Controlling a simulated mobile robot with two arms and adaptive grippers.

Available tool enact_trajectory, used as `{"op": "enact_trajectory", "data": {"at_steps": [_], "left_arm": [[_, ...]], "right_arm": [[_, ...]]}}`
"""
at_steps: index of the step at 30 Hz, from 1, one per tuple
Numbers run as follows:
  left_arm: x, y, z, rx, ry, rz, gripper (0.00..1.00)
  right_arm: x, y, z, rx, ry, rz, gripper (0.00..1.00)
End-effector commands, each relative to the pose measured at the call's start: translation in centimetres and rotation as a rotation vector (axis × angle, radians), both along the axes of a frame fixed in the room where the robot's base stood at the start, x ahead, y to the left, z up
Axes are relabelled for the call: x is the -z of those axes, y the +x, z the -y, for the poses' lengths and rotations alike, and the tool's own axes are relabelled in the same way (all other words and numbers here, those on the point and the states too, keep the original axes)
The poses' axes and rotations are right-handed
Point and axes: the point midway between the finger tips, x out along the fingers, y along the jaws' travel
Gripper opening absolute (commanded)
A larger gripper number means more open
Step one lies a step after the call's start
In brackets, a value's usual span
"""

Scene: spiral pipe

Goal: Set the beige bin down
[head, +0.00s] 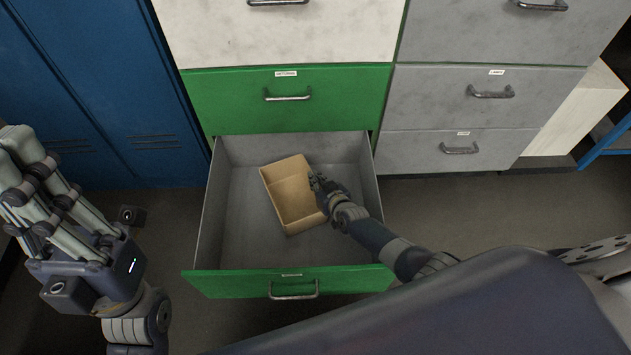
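A closed green drawer (235,100) is above the open one. Grey drawers (430,110) stand closed to the right, and blue lockers (130,90) stand to the left. The open drawer has bare floor around the bin. A blue frame (608,140) is at the far right.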

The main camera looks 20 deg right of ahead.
Motion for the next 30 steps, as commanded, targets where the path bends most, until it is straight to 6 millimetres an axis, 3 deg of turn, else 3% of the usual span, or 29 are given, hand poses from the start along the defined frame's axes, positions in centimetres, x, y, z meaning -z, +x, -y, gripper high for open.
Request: {"op": "enact_trajectory", "data": {"at_steps": [10,14,27,30], "left_arm": [[0.3,-0.1,0.0,0.0,-0.002,0.006,0.0],[0.2,-0.1,0.0,0.001,-0.002,0.007,0.0],[-0.2,0.0,0.0,0.001,-0.001,0.003,0.0],[0.0,1.2,0.2,-0.004,0.018,-0.054,0.0]], "right_arm": [[0.3,0.1,0.0,0.0,0.0,0.002,0.0],[0.2,0.0,0.0,0.0,-0.001,0.0,0.25],[-0.2,0.0,0.0,0.0,0.0,0.0,0.25],[-0.2,-0.3,0.0,0.0,-0.001,0.0,0.25]]}}
